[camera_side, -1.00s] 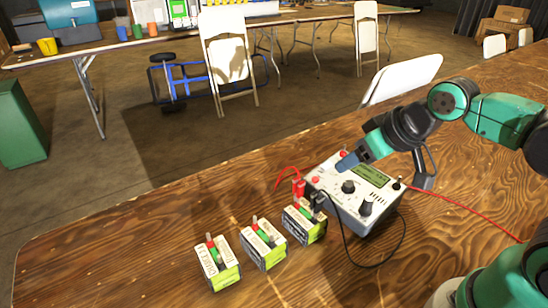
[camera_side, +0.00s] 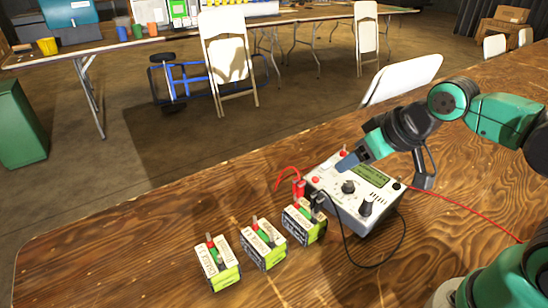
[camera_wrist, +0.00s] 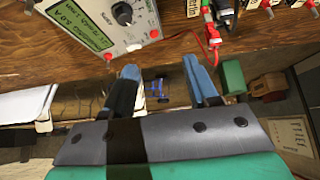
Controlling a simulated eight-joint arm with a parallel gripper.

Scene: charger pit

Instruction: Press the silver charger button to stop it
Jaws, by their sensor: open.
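The charger (camera_side: 379,207) is a white-grey box with a green display (camera_side: 371,175), black knobs and red parts on its top panel, standing on the wooden table. My gripper (camera_side: 345,163) is over the charger's far left part, its blue fingers pointing down toward the panel. In the wrist view my gripper (camera_wrist: 160,68) is open, its two fingers apart with nothing between them. The charger's panel (camera_wrist: 136,28) shows at upper left there, beyond the fingers. I cannot clearly make out the silver button or tell whether a finger touches the panel.
Three green-and-white batteries (camera_side: 263,246) stand in a row left of the charger. A red clip (camera_side: 298,190) and a black cable (camera_side: 346,247) are beside the nearest battery. A red wire (camera_side: 455,202) runs right. The table's front left is clear.

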